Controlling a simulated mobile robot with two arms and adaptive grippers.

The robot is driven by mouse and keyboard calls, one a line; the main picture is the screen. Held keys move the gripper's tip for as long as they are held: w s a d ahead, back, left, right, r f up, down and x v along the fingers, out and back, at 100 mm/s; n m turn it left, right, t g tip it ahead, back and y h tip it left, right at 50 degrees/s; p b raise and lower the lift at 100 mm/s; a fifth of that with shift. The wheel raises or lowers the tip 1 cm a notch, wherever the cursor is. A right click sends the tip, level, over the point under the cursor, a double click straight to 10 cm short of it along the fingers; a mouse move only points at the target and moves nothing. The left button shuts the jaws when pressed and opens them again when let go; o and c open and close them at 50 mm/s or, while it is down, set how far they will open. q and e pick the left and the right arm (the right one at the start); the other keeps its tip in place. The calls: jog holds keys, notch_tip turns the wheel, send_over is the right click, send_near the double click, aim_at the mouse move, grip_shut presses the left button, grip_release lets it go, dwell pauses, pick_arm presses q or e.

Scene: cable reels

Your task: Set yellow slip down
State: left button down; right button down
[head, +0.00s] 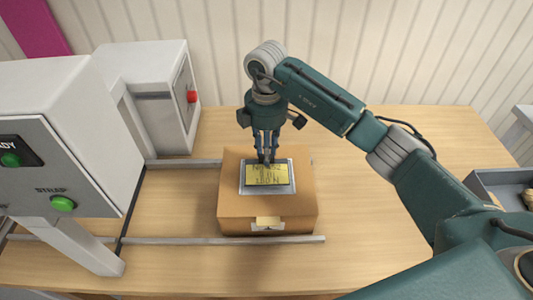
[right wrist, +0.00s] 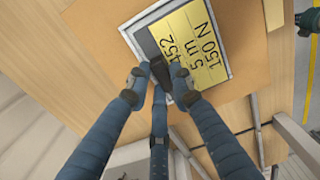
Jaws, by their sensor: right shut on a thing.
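The yellow slip (head: 267,175) lies over the grey-framed pocket on top of a brown cardboard box. In the right wrist view the slip (right wrist: 196,47) shows printed lines reading 452, 5 m and 150 N. My right gripper (head: 267,158) points down at the slip's far edge, its fingers closed together there. In the right wrist view the fingertips (right wrist: 158,75) meet at the slip's edge and hide a part of it. The cardboard box (head: 240,208) stands on the wooden table. My left gripper is not in view.
A grey machine with a green STRAP button (head: 63,204) stands at the left. A second grey box with a red button (head: 192,97) stands behind it. Metal rails (head: 200,240) run beside the cardboard box. A grey bin (head: 500,185) is at the right edge.

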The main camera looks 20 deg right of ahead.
notch_tip(320, 180, down, 2)
jog(key=shift+f, duration=0.1)
jog(key=shift+f, duration=0.1)
jog(key=c, duration=1.5)
grip_release()
jog(key=shift+c, duration=0.2)
